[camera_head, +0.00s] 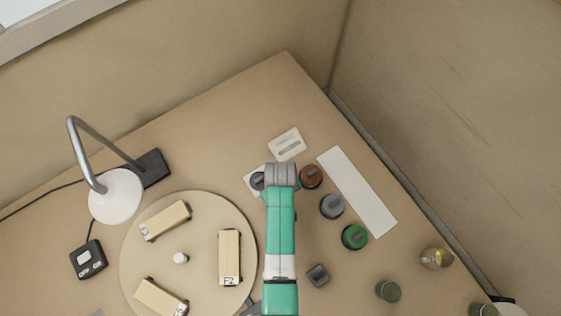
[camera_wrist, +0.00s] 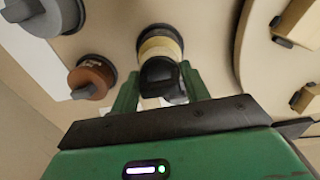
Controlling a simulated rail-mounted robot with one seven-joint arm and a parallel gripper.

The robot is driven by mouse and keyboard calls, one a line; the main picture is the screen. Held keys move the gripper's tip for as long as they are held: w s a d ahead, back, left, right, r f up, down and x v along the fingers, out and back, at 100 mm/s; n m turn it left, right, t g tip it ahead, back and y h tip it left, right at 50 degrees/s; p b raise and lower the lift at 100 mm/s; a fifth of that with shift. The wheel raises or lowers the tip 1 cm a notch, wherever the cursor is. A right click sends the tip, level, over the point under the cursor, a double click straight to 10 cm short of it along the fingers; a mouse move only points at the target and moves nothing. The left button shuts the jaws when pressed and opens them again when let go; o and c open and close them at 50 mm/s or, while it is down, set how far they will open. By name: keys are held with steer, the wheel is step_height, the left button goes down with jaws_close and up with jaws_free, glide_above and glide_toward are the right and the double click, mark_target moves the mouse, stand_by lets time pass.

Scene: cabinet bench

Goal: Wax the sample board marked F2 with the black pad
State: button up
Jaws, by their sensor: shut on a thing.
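The sample board marked F2 (camera_head: 229,257) lies on the round turntable (camera_head: 190,200), at its right side, with its label at the near end. My gripper (camera_wrist: 160,88) is shut on the black knob of a round pad (camera_wrist: 160,45), which shows a cream band and a dark rim. I take it as the black pad (camera_head: 257,181), seen in the head view just left of my wrist, by a white card (camera_head: 250,191). My wrist hides part of it there. I cannot tell whether it is lifted.
A brown pad (camera_head: 311,176), a grey pad (camera_head: 332,205) and a green pad (camera_head: 355,237) stand to the right, beside a white strip (camera_head: 357,192). Two other boards (camera_head: 165,221) (camera_head: 161,297) and a small white piece (camera_head: 180,258) are on the turntable. A lamp (camera_head: 116,196) stands left.

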steer(key=shift+r+p, duration=2.05)
steer(key=shift+r, duration=0.3)
steer(key=shift+f, duration=0.1)
steer(key=w+r+m, duration=0.3)
steer(key=w+r, duration=0.2)
steer(key=r, duration=0.5)
steer(key=w+r+m, duration=0.4)
steer(key=w+r, duration=0.1)
steer(key=r, duration=0.5)
steer(key=s+r+p, duration=0.8)
steer(key=r+p, duration=0.1)
steer(key=p, duration=0.3)
steer(key=shift+s+r, duration=0.2)
steer(key=shift+s, duration=0.05)
